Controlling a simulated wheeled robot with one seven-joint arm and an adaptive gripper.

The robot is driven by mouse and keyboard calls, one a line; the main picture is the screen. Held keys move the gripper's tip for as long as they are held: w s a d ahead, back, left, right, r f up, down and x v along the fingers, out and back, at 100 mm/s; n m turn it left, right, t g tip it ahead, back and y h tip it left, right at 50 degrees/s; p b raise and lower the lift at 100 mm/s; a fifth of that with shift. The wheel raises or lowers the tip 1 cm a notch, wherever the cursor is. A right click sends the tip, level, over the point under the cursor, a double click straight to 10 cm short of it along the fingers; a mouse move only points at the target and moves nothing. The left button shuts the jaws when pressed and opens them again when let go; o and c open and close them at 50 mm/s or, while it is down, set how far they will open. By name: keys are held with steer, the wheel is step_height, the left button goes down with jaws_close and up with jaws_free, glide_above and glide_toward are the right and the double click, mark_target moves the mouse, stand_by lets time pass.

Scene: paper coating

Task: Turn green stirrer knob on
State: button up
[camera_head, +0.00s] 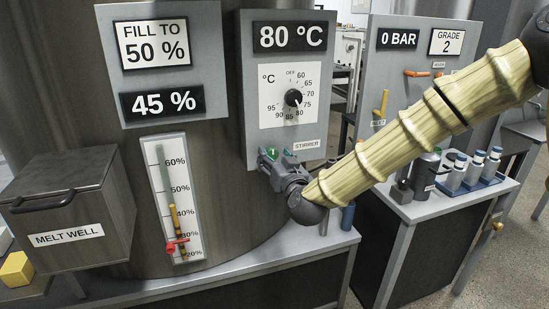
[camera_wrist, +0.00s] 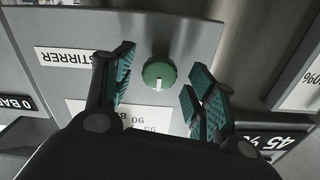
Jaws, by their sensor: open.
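The green stirrer knob (camera_wrist: 159,73) is round with a white pointer mark and sits on a grey panel in the wrist view. Its mark points down in that view, towards the dial plate. In the head view the green knob (camera_head: 272,152) shows small at the panel's lower edge, left of the STIRRER label (camera_head: 307,145). My gripper (camera_wrist: 163,66) is open, with one teal-padded finger on each side of the knob and a visible gap to both. In the head view my gripper (camera_head: 280,157) is in front of the panel's bottom, partly covering the knob area.
A temperature dial (camera_head: 293,98) sits above the knob under an 80 °C display (camera_head: 290,36). The melt well box (camera_head: 68,208) and a level gauge (camera_head: 174,200) are to the left. A side table (camera_head: 415,208) with bottles stands right, below my arm.

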steer(key=shift+w, duration=0.1)
steer(key=shift+c, duration=0.4)
steer(key=c, duration=0.9)
steer(key=shift+c, duration=0.2)
steer(key=m+b, duration=0.1)
steer(key=m, duration=0.2)
steer(key=shift+f+b, duration=0.15)
steer(key=shift+b, duration=0.15)
steer(key=m+b, duration=0.1)
steer(key=m, duration=0.2)
steer(key=shift+m+b, duration=0.3)
steer(key=m+b, duration=0.2)
steer(key=m, duration=0.3)
steer(key=shift+m, duration=0.3)
